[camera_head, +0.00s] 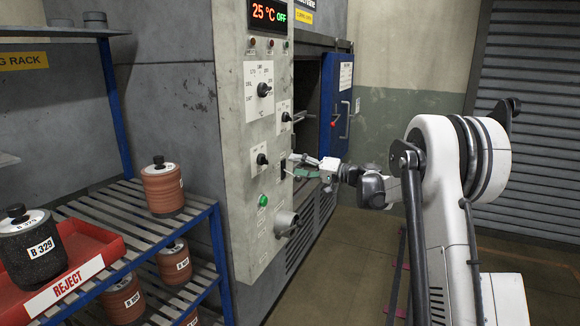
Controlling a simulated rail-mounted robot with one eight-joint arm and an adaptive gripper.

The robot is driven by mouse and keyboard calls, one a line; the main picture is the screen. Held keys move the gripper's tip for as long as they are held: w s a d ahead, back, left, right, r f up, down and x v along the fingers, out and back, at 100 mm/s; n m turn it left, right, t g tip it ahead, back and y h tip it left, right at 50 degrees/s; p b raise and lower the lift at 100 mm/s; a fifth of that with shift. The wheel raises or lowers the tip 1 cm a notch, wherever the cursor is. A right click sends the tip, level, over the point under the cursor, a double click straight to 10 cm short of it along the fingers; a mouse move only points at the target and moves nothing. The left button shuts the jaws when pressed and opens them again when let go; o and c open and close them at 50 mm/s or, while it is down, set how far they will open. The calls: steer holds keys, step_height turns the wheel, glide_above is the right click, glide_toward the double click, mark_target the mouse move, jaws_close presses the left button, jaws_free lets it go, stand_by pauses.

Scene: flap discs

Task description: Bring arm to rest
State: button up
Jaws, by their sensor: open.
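My gripper (300,168) is at the end of my white arm, in the middle of the picture. It is open, with its fingers pointing left toward the right edge of the grey control panel (256,150). It looks close to a dark switch there. I cannot tell whether it touches the panel. Nothing clear shows between its fingers. My arm reaches in from the right side of the picture.
The oven's blue door (338,105) stands open behind the panel. The panel carries knobs, a green button (263,200) and a display reading 25 °C OFF (268,12). At left a rack (130,215) holds reddish disc stacks (163,188) and a red REJECT tray (95,250) with dark stack B 329 (30,255). Floor (345,270) is clear.

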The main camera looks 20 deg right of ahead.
steer(key=s+a+r+g+h, duration=0.1)
steer(key=s+a+h, duration=0.1)
steer(key=s+a, duration=0.35)
steer(key=s+a+r+g+h, duration=0.1)
steer(key=s+a+g+h, duration=0.15)
steer(key=s, duration=0.65)
steer(key=s+a+r+g+h, duration=0.1)
steer(key=s+a, duration=0.4)
steer(key=s, duration=0.3)
steer(key=s+d+f+h, duration=0.1)
steer(key=s+f+h, duration=0.1)
steer(key=s, duration=0.8)
steer(key=s+d+f+n+h, duration=0.1)
steer(key=s+f+h, duration=0.2)
steer(key=s, duration=0.6)
steer(key=s+d+f+n+h, duration=0.1)
steer(key=s+f, duration=0.4)
steer(key=s, duration=0.5)
steer(key=shift+s+d+h, duration=0.35)
steer(key=shift+d+h, duration=0.1)
steer(key=shift+h, duration=0.6)
